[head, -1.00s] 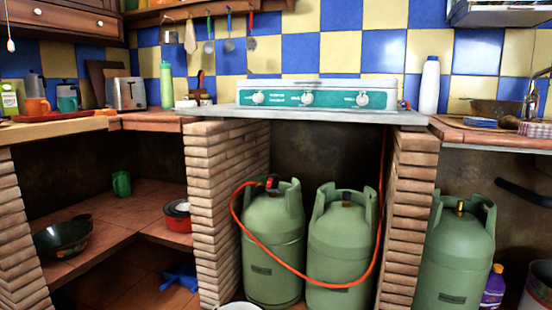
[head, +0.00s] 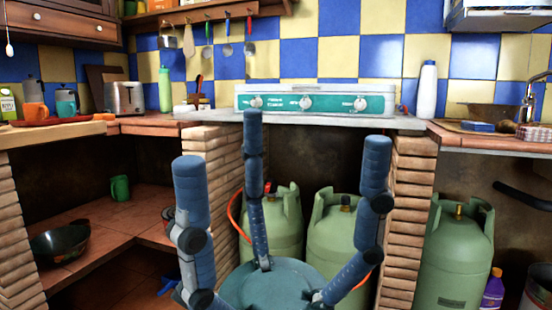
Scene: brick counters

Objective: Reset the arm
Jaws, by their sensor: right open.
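My right gripper (head: 268,190) is large in the lower middle of the head view. Its blue-grey fingers point up and stand well apart around a round teal palm. Nothing is held between them. It is in front of the green gas bottles and the brick pillar under the stove, hiding parts of them. My left gripper is not in the head view.
A stove (head: 315,100) with a teal panel stands on the counter behind the gripper. Brick pillars (head: 408,215) flank the green gas bottles (head: 340,225). A lower tiled shelf (head: 120,222) at the left holds a green mug (head: 120,188) and a dark bowl (head: 60,246).

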